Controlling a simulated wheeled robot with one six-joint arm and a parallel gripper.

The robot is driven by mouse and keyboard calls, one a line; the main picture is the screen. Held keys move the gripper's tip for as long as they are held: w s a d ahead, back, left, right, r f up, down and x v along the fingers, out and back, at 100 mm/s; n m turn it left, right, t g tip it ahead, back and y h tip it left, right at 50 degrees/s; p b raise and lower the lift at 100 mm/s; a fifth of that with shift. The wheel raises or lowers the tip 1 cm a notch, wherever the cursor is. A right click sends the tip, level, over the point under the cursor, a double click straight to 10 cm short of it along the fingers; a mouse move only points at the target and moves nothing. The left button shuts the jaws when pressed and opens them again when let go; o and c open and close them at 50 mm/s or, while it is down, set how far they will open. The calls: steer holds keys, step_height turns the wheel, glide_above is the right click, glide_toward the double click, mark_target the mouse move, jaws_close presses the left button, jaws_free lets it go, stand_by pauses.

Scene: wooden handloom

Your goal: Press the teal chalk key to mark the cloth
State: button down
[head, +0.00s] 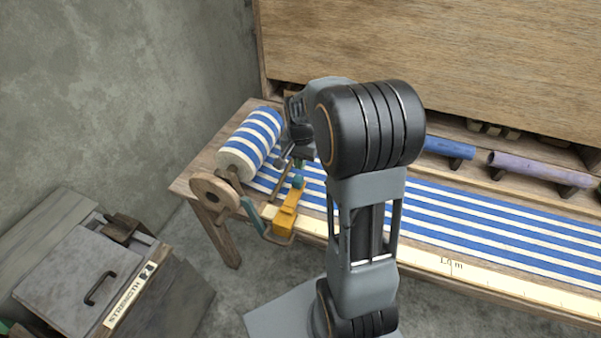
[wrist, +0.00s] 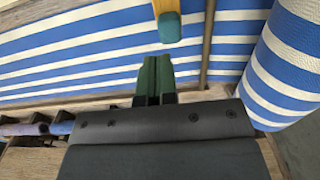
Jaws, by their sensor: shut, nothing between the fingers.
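The teal chalk key (head: 298,182) is the small rounded tip of a yellow-orange lever (head: 287,212) at the left part of the loom. In the wrist view the teal key (wrist: 169,28) shows at the top centre over the striped cloth (wrist: 110,50). My gripper (wrist: 156,58) has its green fingers closed together, with nothing between them. Its tips appear just below the key in that picture, with a small gap. In the head view my arm covers part of the cloth, and the fingertips are too small to make out clearly.
A roll of blue-and-white cloth (head: 250,146) lies left of the lever, with a wooden wheel (head: 214,194) and teal crank handle (head: 252,214) before it. A measuring strip (head: 450,266) runs along the front edge. Coloured tubes (head: 525,165) lie behind the cloth. A grey lidded box (head: 80,285) stands lower left.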

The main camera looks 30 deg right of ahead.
steer(key=shift+r, duration=2.45)
steer(key=s+a+r+n+t, duration=0.4)
steer(key=s+a+n, duration=0.5)
steer(key=s, duration=0.5)
steer(key=shift+s+a, duration=0.35)
steer(key=shift+a, duration=0.05)
